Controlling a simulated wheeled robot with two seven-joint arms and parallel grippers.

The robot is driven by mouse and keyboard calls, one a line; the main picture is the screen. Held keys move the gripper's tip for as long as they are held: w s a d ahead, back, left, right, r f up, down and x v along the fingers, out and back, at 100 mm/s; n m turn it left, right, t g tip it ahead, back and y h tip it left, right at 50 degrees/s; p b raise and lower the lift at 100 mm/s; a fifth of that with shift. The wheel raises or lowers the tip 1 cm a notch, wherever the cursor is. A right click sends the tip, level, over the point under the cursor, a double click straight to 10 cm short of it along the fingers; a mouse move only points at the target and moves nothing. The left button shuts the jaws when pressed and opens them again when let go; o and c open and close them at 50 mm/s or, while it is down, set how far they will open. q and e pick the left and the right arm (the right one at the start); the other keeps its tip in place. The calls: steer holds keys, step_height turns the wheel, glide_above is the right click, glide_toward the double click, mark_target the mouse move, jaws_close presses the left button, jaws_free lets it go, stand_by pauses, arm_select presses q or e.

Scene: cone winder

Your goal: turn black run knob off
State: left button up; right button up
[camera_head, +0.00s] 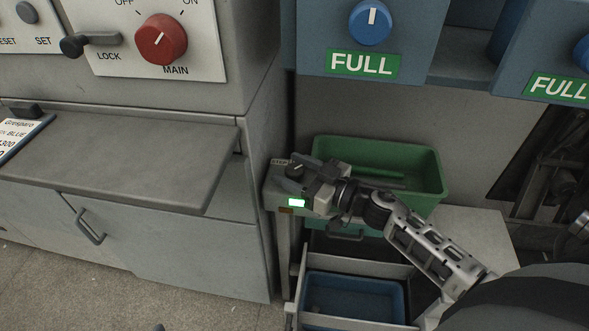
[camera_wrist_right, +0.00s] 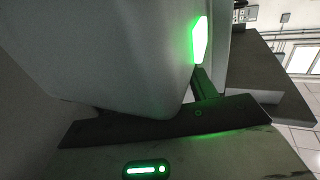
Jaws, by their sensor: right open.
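The black run knob (camera_head: 294,170) is small in the head view, on the corner of a grey box beside the green bin, next to a small label (camera_head: 279,162) that seems to read STOP. My right gripper (camera_head: 298,174) is open with its fingers at the knob, one on each side as far as I can see; contact cannot be told. The knob's pointer is too small to read. The right wrist view shows a close pale surface and green glows; the knob is not clear there. My left gripper is not in view.
A green bin (camera_head: 432,165) stands right behind my right wrist. A blue tray (camera_head: 355,297) sits in an open drawer below. A grey shelf (camera_head: 130,150) juts out at left, under a red MAIN knob (camera_head: 161,40). Blue knobs (camera_head: 370,22) with FULL labels are above.

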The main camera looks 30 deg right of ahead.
steer(key=c, duration=0.9)
